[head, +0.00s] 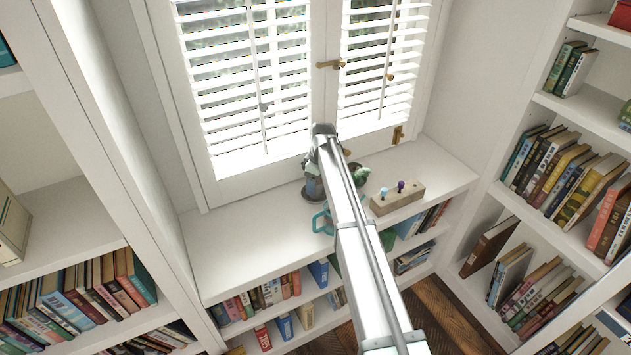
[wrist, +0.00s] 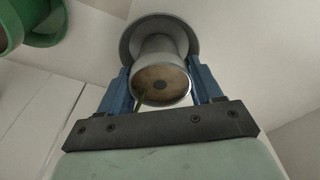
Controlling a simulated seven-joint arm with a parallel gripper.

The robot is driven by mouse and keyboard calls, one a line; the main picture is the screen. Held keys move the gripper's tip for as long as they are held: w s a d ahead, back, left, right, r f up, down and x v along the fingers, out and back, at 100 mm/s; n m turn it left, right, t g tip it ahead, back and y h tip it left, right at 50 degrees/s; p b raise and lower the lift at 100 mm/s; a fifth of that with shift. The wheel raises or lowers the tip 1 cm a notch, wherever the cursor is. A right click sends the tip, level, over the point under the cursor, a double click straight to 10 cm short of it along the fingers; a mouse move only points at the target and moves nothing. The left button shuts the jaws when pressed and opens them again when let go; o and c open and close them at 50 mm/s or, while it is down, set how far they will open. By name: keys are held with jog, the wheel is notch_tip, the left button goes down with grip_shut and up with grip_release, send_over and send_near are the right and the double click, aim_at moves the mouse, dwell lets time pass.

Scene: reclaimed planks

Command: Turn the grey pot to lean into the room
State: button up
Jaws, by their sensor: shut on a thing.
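The grey pot (wrist: 160,55) shows in the wrist view between the two blue fingers of my gripper (wrist: 162,85). Its round mouth faces the camera, with a brown fill, a dark spot and a thin green streak at the left. A wider grey disc (wrist: 187,27), like a saucer, lies behind it; I cannot tell whether they touch. The fingers are shut on the pot from both sides. In the head view my gripper (head: 315,186) is low over the white window shelf (head: 240,245), and the arm and gripper hide most of the pot.
A wooden block (head: 392,203) with coloured knobs stands right of the arm. A green item (head: 361,175) is partly behind the arm; a green pot (wrist: 42,25) shows top left in the wrist view. A teal loop (head: 320,223) lies near the shelf's front edge.

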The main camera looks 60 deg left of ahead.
aim_at(320, 183)
jog(key=o, duration=1.3)
jog(key=shift+o, duration=0.2)
jog(key=shift+r, duration=0.1)
notch_tip(320, 183, up, 14)
jog(key=w+d, duration=0.1)
jog(key=shift+d+f, duration=0.2)
